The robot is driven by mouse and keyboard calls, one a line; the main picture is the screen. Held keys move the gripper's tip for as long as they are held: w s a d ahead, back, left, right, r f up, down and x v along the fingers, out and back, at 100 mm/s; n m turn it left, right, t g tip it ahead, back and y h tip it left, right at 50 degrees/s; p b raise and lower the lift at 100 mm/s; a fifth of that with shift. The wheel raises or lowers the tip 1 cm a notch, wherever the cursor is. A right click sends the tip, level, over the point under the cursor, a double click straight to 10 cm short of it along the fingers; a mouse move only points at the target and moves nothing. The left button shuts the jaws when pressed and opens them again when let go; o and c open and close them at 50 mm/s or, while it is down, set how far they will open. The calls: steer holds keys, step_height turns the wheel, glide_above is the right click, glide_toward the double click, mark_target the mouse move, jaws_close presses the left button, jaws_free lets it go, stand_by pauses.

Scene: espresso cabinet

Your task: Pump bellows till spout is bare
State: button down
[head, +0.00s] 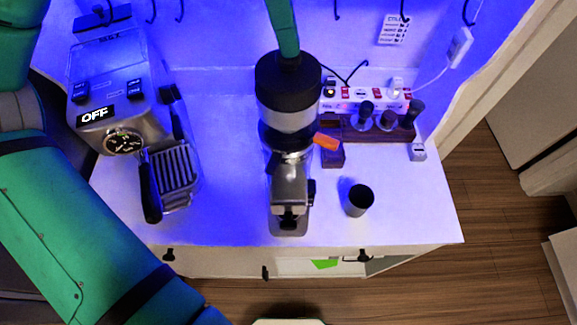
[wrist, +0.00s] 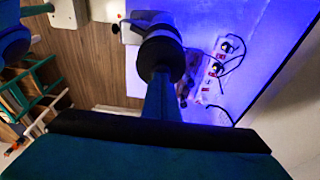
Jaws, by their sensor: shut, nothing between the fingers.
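The grinder (head: 289,170) stands upright at the middle of the white cabinet top. Its black bellows (head: 270,75) sits on top, above a pale collar; it also shows in the wrist view (wrist: 150,62). The spout area (head: 288,196) is at the grinder's front; whether grounds cling there is too small to tell.
An espresso machine (head: 118,85) reading OFF stands left. A dark cup (head: 359,201) stands right of the grinder. An orange-handled item (head: 327,142) lies by a dark box (head: 333,157). A tool stand (head: 380,133) and power strip (head: 365,100) are at the back right.

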step_height(320, 180, up, 7)
stand_by(1.0)
steer(key=shift+w, duration=0.1)
stand_by(0.9)
